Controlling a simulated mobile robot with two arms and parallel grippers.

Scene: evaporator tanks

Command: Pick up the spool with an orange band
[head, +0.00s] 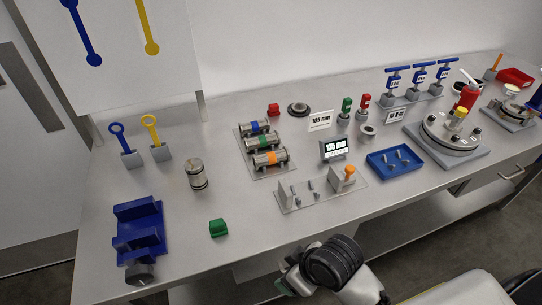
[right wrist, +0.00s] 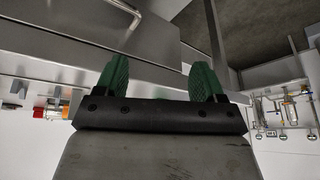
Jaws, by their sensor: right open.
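The spool with an orange band (head: 269,158) is a metal cylinder lying on its side. It is the nearest of three spools on a grey plate (head: 283,172). A green-banded spool (head: 259,143) and a blue-banded spool (head: 254,128) lie behind it. My right gripper (head: 286,284) is at the table's front edge in the head view, well short of the spools and partly hidden by its own arm. In the right wrist view its green fingers (right wrist: 158,72) stand apart with nothing between them. My left gripper is not in view.
A fixture with an orange knob (head: 349,171) and a small display (head: 334,149) stand right of the spools. A blue tray (head: 394,162) is farther right. A green block (head: 218,228), an upright metal cylinder (head: 196,174) and a blue vise (head: 139,232) stand left.

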